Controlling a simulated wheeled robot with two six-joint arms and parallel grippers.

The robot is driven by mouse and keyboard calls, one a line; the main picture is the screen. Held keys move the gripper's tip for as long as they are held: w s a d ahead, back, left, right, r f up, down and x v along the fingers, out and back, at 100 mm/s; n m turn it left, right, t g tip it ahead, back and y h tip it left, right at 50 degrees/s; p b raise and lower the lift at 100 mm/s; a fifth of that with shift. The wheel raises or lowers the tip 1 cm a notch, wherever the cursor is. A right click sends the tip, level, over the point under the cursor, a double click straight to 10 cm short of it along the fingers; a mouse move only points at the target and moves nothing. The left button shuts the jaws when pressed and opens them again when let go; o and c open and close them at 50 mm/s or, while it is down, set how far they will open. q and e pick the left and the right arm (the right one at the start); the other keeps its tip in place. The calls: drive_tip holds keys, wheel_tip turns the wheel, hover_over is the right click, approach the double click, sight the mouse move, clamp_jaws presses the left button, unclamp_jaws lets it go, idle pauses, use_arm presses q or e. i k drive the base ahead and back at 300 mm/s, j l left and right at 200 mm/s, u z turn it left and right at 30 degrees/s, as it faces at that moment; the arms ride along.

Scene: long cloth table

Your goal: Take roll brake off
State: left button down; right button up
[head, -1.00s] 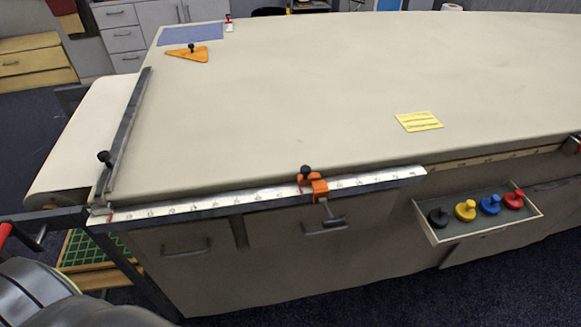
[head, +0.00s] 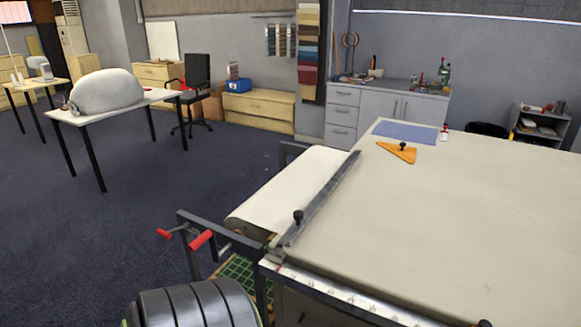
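The cloth roll (head: 252,222) lies in a dark metal stand (head: 192,245) at the left end of the cloth table (head: 450,220). Two red-handled parts show at the stand's near side: a red grip (head: 201,240) on a crank-like arm and a smaller red handle (head: 164,233) to its left. I cannot tell for sure which is the roll brake, or its setting. A black ribbed part of my own arm shows at the bottom, below the red grips. Neither gripper's fingers are in view.
A dark bar with a black knob (head: 298,216) lies along the table's left edge. A green grid (head: 237,268) is low under the roll. An orange triangle (head: 398,152) and blue sheet (head: 405,132) lie on the table. The floor (head: 110,240) left of the stand is clear.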

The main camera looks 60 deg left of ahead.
sight(166, 234)
drive_tip(key=i+u, duration=0.15)
drive_tip(key=u, duration=1.05)
